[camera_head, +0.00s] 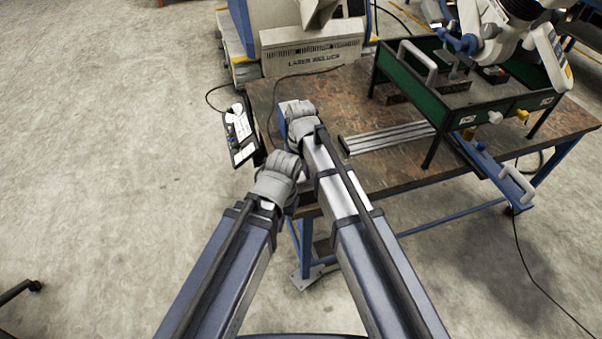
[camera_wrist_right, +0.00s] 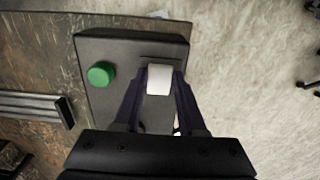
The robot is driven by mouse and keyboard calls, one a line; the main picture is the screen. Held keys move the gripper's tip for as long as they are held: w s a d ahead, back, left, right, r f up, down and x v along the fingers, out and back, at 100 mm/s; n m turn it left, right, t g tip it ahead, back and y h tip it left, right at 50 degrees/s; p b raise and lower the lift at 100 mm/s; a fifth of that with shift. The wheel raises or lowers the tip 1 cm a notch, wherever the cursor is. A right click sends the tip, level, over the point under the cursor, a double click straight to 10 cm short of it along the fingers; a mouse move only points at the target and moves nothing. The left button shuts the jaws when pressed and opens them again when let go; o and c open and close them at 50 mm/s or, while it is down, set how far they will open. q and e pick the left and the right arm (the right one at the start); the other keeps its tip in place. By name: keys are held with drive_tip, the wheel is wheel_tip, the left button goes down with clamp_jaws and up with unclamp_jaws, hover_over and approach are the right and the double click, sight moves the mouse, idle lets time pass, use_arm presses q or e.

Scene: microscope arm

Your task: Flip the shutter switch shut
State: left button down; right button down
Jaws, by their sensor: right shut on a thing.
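In the right wrist view a dark control box (camera_wrist_right: 105,45) sits at the table's edge. It carries a round green button (camera_wrist_right: 101,74) and a small white switch (camera_wrist_right: 159,79). My right gripper (camera_wrist_right: 160,88) is over the box, its two dark fingers shut on the white switch, one on each side. The green button is left of the fingers, apart from them. In the head view my right wrist hides the box and most of the right gripper. My left arm ends just off the table's near left corner; its wrist hides the left gripper's jaws.
The worktable (camera_head: 360,175) bears metal rails (camera_head: 390,137) and a green-sided frame (camera_head: 405,75). A panel (camera_head: 240,137) stands at its left edge. A machine (camera_head: 312,50) is behind, and another robot arm (camera_head: 490,40) at the upper right.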

sight(301, 178)
drive_tip(key=shift+c, duration=2.4)
unclamp_jaws()
drive_tip(key=shift+r, duration=0.1)
wheel_tip(301, 178, up, 8)
drive_tip(key=p, duration=0.8)
drive_tip(key=shift+f, duration=0.2)
